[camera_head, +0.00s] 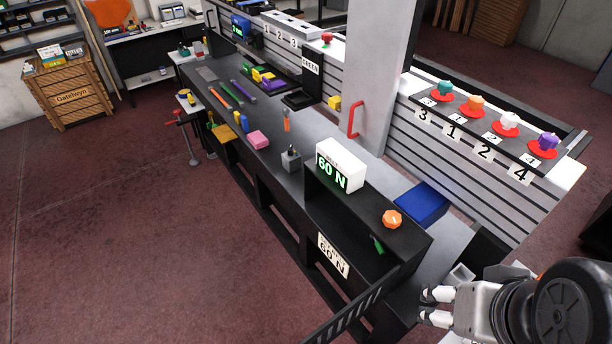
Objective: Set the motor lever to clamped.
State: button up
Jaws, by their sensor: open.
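My gripper (430,307) is at the lower right, its two pale-tipped fingers pointing left with a gap between them. It is open and seems empty. No part carries a readable "motor" or "clamped" label, so I cannot tell for sure which one is the motor lever. A small green lever (377,244) slants on the front of a black housing (335,205), up and to the left of my gripper and apart from it. A red handle (356,119) is on the grey pillar farther back.
An orange knob (392,219) and a white "60 N" display (341,166) top the housing. A blue block (421,204) lies behind it. Colored knobs on red discs line the right rail (480,118). Small parts lie along the long dark bench (225,115). The floor at left is clear.

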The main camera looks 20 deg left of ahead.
aim_at(377, 244)
jog(key=k+j, duration=0.15)
jog(key=j, duration=0.15)
jog(key=k+j+u, duration=0.1)
jog(key=j, duration=0.2)
jog(key=k+j, duration=0.15)
jog(key=j, duration=0.15)
jog(key=i+l, duration=0.1)
jog(key=l, duration=0.3)
jog(key=i+l, duration=0.15)
jog(key=l, duration=0.3)
jog(key=i+l+u, duration=0.15)
jog(key=u, duration=0.3)
jog(key=i+l+u, duration=0.1)
jog(key=u, duration=0.3)
jog(key=l+u, duration=0.25)
jog(key=u, duration=0.2)
jog(key=i+l, duration=0.05)
